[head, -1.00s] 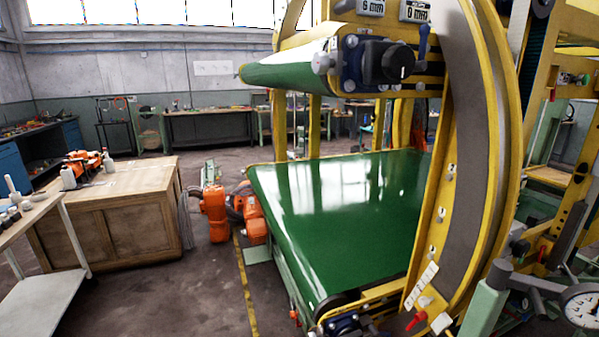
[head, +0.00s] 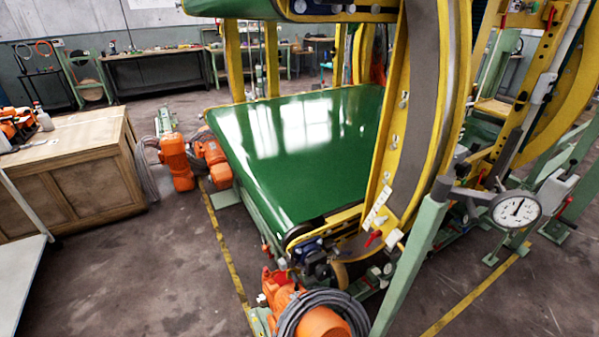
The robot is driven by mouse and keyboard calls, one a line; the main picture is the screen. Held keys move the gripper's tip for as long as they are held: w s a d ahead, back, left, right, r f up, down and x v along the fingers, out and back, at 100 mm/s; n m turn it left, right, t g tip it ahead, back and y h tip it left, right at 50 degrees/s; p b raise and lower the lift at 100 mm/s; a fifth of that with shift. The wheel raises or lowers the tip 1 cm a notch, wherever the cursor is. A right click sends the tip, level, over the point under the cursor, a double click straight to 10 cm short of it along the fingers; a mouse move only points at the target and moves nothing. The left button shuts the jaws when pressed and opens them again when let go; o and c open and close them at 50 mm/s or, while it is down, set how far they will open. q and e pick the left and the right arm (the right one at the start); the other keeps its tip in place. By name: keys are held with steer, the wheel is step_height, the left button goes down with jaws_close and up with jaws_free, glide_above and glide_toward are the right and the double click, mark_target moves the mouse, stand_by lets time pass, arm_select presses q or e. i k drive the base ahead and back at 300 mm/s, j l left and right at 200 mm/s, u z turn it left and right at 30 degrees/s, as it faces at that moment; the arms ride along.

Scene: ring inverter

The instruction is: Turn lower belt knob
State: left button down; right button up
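The lower belt (head: 295,150) is a wide, glossy green surface in the middle of the head view. At its front corner sits a small dark-blue and black mechanism (head: 308,250) on the yellow frame. It is too small to tell which part of it is the knob. Neither of my grippers is in view, and nothing touches the belt or its mechanism.
An orange motor with coiled grey cable (head: 318,318) stands on the floor in front of the mechanism. A green post with a round dial gauge (head: 515,210) is to the right. A wooden cabinet (head: 75,175) stands left.

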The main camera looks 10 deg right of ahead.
mark_target(323, 272)
steer(key=k+l+z, duration=0.15)
steer(key=k, duration=0.25)
steer(key=k+l+z, duration=0.15)
steer(key=k+l, duration=0.2)
steer(key=k, duration=0.1)
